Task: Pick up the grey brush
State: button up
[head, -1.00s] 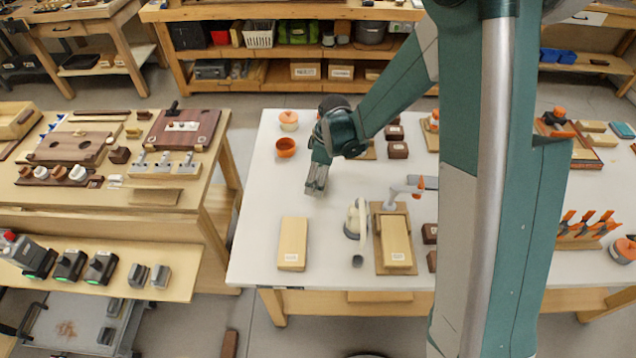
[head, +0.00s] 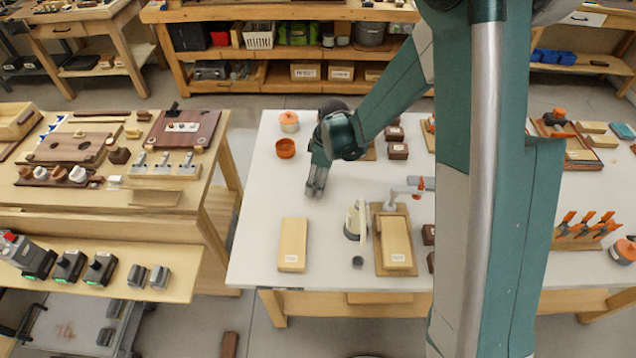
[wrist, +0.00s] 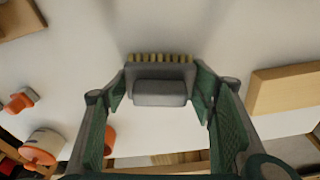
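The grey brush (wrist: 160,92) lies between the two green fingers of my gripper (wrist: 160,80) in the wrist view. It has a grey block body and a row of yellow bristles pointing away from the gripper. A finger stands close at each end of the brush. I cannot tell whether they press on it or leave a small gap. In the head view my gripper (head: 316,190) points down over the left part of the white table; the brush is not clearly visible there.
The white table (head: 260,215) is clear around the gripper. An orange cup (head: 285,148) and an orange-lidded jar (head: 289,122) stand behind and left. A wooden block (head: 293,245) lies in front. A grey-beige device (head: 355,225) and a boarded block (head: 397,245) are front right.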

jog(key=shift+r, duration=0.1)
jog(key=shift+c, duration=0.2)
jog(key=shift+r+p, duration=0.8)
jog(key=shift+r, duration=4.15)
